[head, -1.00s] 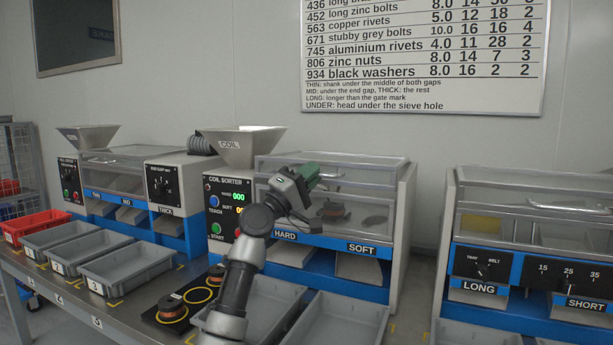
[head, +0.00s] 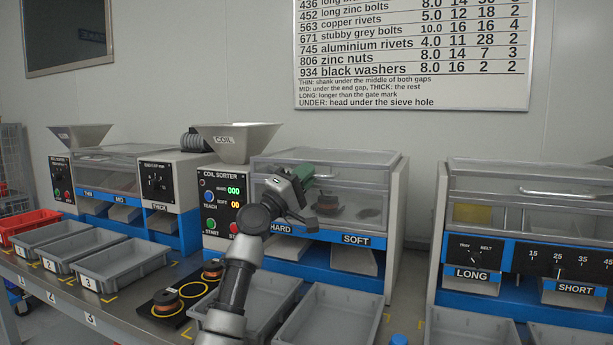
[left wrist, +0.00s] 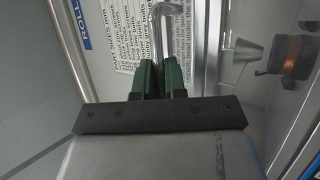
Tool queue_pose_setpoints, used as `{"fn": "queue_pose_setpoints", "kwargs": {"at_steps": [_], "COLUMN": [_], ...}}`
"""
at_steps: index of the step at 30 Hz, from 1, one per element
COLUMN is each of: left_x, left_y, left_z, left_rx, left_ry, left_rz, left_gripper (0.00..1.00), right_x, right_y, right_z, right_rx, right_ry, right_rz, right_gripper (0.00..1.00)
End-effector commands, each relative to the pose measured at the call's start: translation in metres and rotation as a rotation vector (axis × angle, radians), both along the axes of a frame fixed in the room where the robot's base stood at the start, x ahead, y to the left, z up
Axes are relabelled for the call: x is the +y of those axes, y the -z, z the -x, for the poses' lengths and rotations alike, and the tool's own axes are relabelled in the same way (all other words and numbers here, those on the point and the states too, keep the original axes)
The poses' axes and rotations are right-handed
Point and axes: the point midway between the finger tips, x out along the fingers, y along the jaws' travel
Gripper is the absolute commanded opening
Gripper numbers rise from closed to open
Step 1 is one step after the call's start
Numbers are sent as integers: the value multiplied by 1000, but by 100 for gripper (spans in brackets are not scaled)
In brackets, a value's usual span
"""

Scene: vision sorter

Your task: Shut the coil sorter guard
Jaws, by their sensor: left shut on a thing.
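The coil sorter (head: 222,205) stands in the middle of the head view, with a funnel marked COIL (head: 236,145) on top. Its clear guard (head: 350,171) spans the top and front above the HARD and SOFT chutes; I cannot tell whether it is fully down. My left gripper (head: 303,174), with green fingers, is at the guard's front left. In the left wrist view its fingers (left wrist: 163,80) are shut on a metal bar handle (left wrist: 160,22). A copper coil (left wrist: 296,55) shows through the clear panel. My right gripper is not in view.
Grey trays (head: 330,318) stand below the coil sorter. Coils on a black pad (head: 165,302) sit left of my arm. Another sorter with LONG and SHORT chutes (head: 475,250) is at right, and one with a THICK chute (head: 168,180) at left.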

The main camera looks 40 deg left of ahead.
Motion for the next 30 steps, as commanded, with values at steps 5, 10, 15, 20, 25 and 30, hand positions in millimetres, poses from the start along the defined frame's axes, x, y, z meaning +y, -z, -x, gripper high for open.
{"fn": "queue_pose_setpoints", "kwargs": {"at_steps": [5,10,15,20,25,30], "left_x": [-2,-2,-1,1,5,9], "left_y": [9,6,6,15,32,49], "left_z": [-3,-2,-1,11,40,68], "left_rx": [18,12,10,12,14,14], "left_ry": [7,5,4,3,3,3], "left_rz": [-2,-1,-2,-3,-4,-4], "left_gripper": [28,36,36,36,36,36], "right_x": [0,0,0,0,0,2], "right_y": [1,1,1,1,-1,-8], "right_z": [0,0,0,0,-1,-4], "right_rx": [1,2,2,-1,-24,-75], "right_ry": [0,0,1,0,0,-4], "right_rz": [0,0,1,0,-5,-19], "right_gripper": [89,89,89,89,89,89]}}
